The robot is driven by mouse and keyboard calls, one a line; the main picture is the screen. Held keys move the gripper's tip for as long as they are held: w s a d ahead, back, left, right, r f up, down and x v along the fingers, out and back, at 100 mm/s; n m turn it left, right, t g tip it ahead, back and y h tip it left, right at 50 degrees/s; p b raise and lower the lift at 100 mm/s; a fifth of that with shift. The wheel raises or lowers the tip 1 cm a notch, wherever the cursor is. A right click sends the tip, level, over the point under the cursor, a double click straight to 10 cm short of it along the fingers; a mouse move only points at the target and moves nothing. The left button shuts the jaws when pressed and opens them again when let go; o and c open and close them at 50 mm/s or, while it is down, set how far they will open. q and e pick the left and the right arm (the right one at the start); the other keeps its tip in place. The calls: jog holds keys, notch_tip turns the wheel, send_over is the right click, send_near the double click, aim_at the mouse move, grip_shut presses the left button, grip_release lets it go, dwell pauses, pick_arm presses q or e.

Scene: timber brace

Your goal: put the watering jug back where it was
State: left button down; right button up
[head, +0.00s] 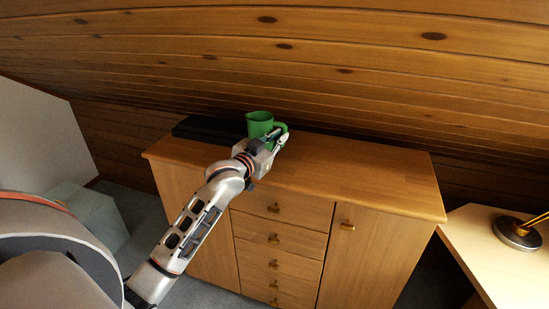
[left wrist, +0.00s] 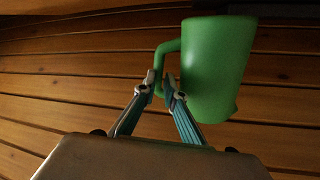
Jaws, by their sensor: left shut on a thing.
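The green watering jug (head: 260,123) is at the back of the wooden cabinet's top (head: 350,170), left of its middle. In the left wrist view the jug (left wrist: 215,70) fills the upper right, with its handle on the left side. My left gripper (head: 276,140) reaches it from the front; in the left wrist view its fingers (left wrist: 162,90) are shut on the handle. The gripper hides the jug's lower part in the head view, so I cannot tell whether its base touches the cabinet top. My right gripper is not in view.
A flat black object (head: 208,130) lies on the cabinet top left of the jug. The right half of the top is clear. A plank wall (head: 350,90) rises behind. A pale table (head: 485,240) with a metal lamp base (head: 518,234) stands at the right.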

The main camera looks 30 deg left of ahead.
pick_arm(q)
notch_tip(320, 180, down, 6)
jog(key=shift+r+b, duration=0.1)
jog(key=shift+b, duration=0.4)
jog(key=c, duration=2.2)
grip_release()
jog(key=shift+o, duration=0.5)
